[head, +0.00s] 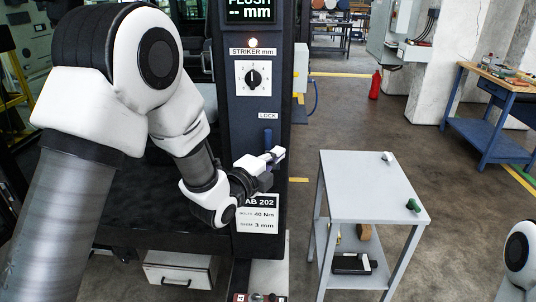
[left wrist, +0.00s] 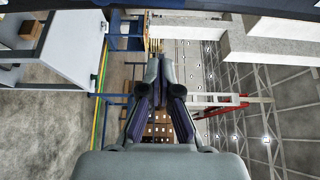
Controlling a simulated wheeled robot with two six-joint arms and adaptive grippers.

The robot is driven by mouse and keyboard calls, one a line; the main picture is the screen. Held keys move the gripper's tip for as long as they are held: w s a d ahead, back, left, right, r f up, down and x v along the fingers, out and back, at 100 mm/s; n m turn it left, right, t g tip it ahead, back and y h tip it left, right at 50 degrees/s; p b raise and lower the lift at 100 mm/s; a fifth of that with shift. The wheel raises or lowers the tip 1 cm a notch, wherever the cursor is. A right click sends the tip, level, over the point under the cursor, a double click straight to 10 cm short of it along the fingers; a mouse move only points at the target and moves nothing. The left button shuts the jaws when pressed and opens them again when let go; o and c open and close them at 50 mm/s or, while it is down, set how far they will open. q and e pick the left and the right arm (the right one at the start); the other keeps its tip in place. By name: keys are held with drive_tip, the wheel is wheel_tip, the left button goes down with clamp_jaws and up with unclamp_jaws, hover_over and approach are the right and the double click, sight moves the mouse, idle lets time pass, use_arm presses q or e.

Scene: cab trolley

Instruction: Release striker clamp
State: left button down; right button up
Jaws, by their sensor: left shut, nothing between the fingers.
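A dark panel column (head: 270,110) stands in the middle of the head view. A label reading LOCK (head: 268,116) is on it, with a blue lever (head: 268,136) pointing up just below. My left gripper (head: 277,154) is just below the lever in the picture, its fingers pointing right. Whether it touches the lever I cannot tell. Its fingers are shut and empty, also in the left wrist view (left wrist: 155,68). Above is a dial (head: 252,78) labelled STRIKER mm, with a lit lamp over it. My right gripper is out of view.
A grey trolley (head: 370,185) stands right of the column, with a green-handled item (head: 413,205) and a small white item (head: 387,157) on top. A black case (head: 352,264) lies on its lower shelf. A blue workbench (head: 490,120) is farther right. Open floor lies between.

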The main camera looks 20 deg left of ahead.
sight(268, 144)
use_arm(q)
drive_tip(key=w+p, duration=0.1)
drive_tip(key=w+a+p, duration=0.1)
drive_tip(key=w, duration=0.1)
drive_tip(key=w+a+p, duration=0.1)
drive_tip(key=w, duration=0.1)
drive_tip(key=shift+w+a+f, duration=0.15)
drive_tip(key=shift+w+a, duration=0.05)
drive_tip(key=shift+a, duration=0.1)
